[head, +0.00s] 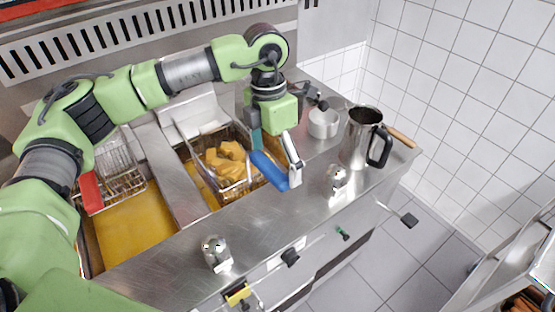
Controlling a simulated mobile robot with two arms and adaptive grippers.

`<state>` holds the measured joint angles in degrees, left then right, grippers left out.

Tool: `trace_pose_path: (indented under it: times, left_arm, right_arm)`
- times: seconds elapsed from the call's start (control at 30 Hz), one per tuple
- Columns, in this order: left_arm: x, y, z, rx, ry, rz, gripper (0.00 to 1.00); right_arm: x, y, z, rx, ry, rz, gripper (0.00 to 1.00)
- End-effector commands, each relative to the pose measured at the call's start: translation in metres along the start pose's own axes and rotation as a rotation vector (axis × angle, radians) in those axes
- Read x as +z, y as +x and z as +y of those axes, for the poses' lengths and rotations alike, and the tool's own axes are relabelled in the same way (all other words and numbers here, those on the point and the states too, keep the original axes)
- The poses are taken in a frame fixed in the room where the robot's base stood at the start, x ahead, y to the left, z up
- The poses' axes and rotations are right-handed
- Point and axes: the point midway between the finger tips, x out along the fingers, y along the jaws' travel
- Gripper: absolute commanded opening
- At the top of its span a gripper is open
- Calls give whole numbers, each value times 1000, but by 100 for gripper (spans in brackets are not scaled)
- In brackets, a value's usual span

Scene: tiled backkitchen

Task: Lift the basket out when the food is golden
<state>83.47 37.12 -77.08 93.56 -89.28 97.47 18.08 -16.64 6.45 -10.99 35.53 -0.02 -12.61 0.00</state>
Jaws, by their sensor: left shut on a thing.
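A wire fry basket (233,187) with golden-orange food pieces (226,160) sits at the right-hand fryer well, with yellow oil showing beside it. Its blue handle (269,171) slants out over the steel front edge. My left gripper (273,152) points down from above and is shut on the blue handle. I cannot tell how deep the basket's bottom sits in the oil. My right gripper is not in view.
An empty wire basket (121,178) with a red handle (91,192) hangs over the left oil well (135,230). A steel jug (359,138) and a small pot (323,123) stand on the counter at right. Knobs line the front edge.

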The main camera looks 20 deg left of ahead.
Motion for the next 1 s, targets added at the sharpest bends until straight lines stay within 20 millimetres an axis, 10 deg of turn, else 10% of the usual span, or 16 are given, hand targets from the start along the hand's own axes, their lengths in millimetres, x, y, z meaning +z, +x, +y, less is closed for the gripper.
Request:
trace_pose_path:
  times: [0.37,0.7,1.0]
  left_arm:
    - [0,-45,-3,4,-4,-2,42]
    - [0,-87,-7,4,-5,-2,42]
    - [0,-121,-10,4,-4,-2,42]
  right_arm:
    - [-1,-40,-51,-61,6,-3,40]
    - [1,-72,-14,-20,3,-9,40]
    - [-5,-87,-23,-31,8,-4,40]
